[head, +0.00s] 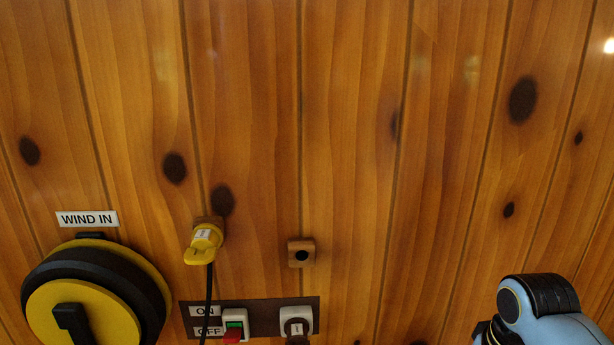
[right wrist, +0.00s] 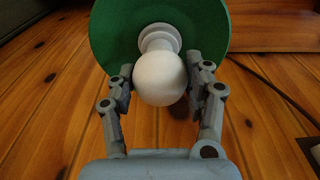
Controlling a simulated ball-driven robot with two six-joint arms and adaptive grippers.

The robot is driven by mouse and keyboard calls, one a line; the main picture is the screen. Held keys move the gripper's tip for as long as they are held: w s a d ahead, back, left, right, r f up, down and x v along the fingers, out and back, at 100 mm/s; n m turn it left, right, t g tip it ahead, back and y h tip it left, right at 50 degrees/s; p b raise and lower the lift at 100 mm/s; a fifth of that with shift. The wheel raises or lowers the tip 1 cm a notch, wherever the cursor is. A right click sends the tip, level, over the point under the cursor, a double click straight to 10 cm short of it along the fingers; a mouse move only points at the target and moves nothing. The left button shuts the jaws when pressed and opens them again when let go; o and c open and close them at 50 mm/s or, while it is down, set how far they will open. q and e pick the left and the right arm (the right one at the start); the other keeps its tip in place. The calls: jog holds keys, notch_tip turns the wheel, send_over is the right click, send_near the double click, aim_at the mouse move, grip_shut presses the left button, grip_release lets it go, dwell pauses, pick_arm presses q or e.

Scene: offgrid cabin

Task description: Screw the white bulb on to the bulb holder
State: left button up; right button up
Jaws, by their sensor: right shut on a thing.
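The white bulb (right wrist: 160,80) is round and sits between the fingers of my right gripper (right wrist: 160,68) in the right wrist view. The fingers are shut on it from both sides. Behind the bulb is a white stepped collar (right wrist: 158,36) at the middle of a green round shade (right wrist: 210,30). The bulb lines up with this collar and overlaps it in the picture. I cannot tell whether the bulb's base is inside the holder, since the globe hides it. The head view shows neither the bulb nor a gripper, only part of my right arm at the lower right.
The head view shows a plank wall with a yellow and black rotary switch (head: 98,297) under a WIND IN label (head: 87,219). A yellow plug (head: 204,243) with a black cable, a small wooden block (head: 301,253) and an ON/OFF switch panel (head: 262,318) are beside it.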

jog(key=shift+s+f, duration=0.1)
jog(key=shift+f, duration=0.1)
dwell(0.6)
jog(key=shift+p, duration=0.3)
jog(key=m, duration=0.6)
jog(key=shift+h, duration=0.4)
jog(key=o, duration=0.7)
jog(key=shift+o, duration=0.2)
jog(key=shift+r, duration=0.1)
notch_tip(320, 180, up, 12)
jog(key=s, duration=0.1)
jog(key=shift+a, duration=0.35)
jog(key=shift+s, duration=0.1)
